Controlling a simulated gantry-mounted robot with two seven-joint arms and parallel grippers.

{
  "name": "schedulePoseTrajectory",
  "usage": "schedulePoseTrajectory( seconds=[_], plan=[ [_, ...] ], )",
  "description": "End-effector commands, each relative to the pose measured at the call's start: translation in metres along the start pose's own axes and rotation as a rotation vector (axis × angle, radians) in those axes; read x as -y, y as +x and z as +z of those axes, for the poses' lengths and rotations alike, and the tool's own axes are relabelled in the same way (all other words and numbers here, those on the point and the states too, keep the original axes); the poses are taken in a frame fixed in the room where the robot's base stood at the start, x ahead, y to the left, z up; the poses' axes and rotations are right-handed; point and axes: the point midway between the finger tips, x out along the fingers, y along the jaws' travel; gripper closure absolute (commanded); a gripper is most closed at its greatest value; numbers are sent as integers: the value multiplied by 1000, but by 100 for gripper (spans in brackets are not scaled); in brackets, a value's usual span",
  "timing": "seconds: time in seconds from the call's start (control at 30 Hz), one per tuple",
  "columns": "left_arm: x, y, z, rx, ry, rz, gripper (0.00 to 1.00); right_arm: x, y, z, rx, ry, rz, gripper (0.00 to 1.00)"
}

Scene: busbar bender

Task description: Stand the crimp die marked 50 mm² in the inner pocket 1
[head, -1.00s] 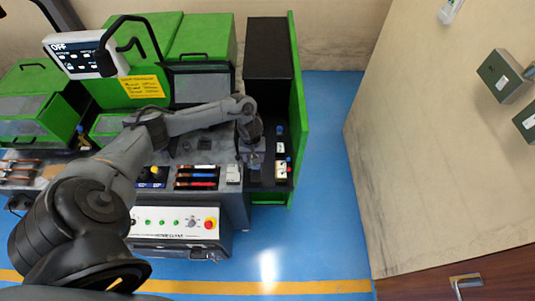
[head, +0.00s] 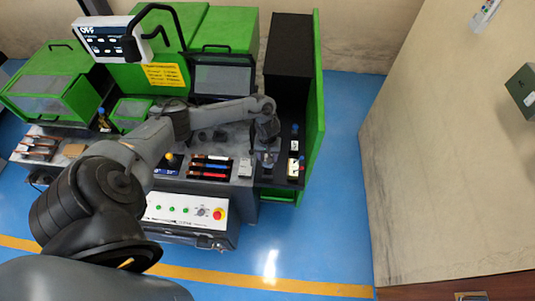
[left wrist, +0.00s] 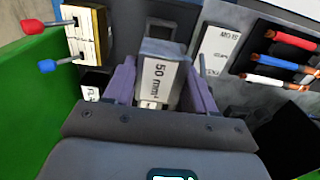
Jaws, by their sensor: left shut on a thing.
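The crimp die marked 50 mm² (left wrist: 162,80) is a grey block with a white label, in the middle of the left wrist view. My left gripper (left wrist: 160,95) is shut on it, with one purple-grey finger on each side. In the head view my left gripper (head: 268,157) is over the dark right-hand part of the bench, and the die is too small to make out there. A grey bracket-like piece with a dark opening lies beyond the die in the wrist view. I cannot tell which pocket is inner pocket 1. My right gripper is not in view.
Red, blue and white-banded rods (left wrist: 280,60) lie in a dark tray right of the gripper. A wooden-looking labelled block (left wrist: 88,35) and red and blue handled tools are at left. A green wall (head: 316,100) bounds the bench's right side.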

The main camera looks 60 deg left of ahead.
Motion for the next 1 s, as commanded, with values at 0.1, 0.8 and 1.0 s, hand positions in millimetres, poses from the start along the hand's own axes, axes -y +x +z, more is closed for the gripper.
schedulePoseTrajectory(
  seconds=[0.1,0.8,1.0],
  plan=[
    [0,13,0,0,-2,-1,100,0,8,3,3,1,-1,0],
    [0,43,-1,-2,-1,0,100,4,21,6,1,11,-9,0],
    [0,43,-1,-2,-1,0,100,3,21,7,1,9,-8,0]
  ],
)
